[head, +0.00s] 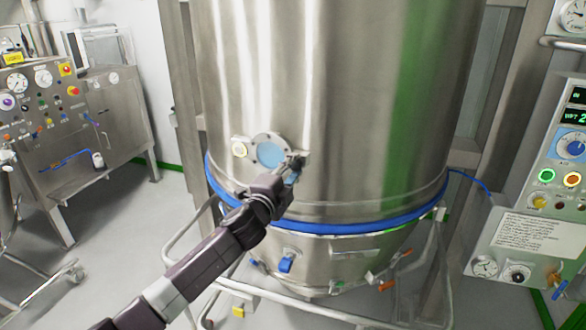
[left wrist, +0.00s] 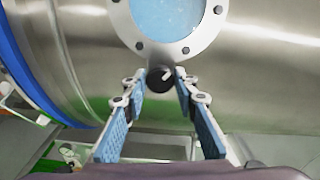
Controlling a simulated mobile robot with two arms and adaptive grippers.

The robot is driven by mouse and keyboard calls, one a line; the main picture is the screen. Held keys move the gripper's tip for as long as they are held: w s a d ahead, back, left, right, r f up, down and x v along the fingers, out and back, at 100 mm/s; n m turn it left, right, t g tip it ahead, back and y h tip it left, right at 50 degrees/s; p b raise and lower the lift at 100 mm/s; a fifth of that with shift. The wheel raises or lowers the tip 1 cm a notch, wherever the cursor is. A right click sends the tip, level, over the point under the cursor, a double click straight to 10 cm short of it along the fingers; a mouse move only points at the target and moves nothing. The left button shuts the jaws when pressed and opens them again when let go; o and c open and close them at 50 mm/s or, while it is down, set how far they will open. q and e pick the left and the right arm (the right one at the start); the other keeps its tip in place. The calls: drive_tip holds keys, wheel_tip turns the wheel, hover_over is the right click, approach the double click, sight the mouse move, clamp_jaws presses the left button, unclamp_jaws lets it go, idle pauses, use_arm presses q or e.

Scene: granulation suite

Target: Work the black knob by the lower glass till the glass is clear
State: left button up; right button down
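The lower glass (head: 270,153) is a round light-blue window in a bolted steel flange, low on the big steel vessel. In the left wrist view the glass (left wrist: 168,12) looks pale blue with a speckled surface, and its top is cut off. The black knob (left wrist: 159,79) with a white mark sits at the flange's lower edge. My left gripper (left wrist: 162,73) is open, with its blue-padded fingers on either side of the knob and narrow gaps showing. In the head view my left gripper (head: 291,165) is at the flange's right side and largely hides the knob. My right gripper is not in view.
The steel vessel (head: 330,80) has a blue ring (head: 345,227) beneath the glass, above a tubular frame. A small round yellowish fitting (head: 239,149) is left of the glass. A control panel (head: 565,150) stands at right, and a gauge cabinet (head: 70,95) at left.

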use_arm(q)
drive_tip(key=o, duration=0.3)
drive_tip(key=v, duration=1.2)
drive_tip(key=shift+f, duration=0.2)
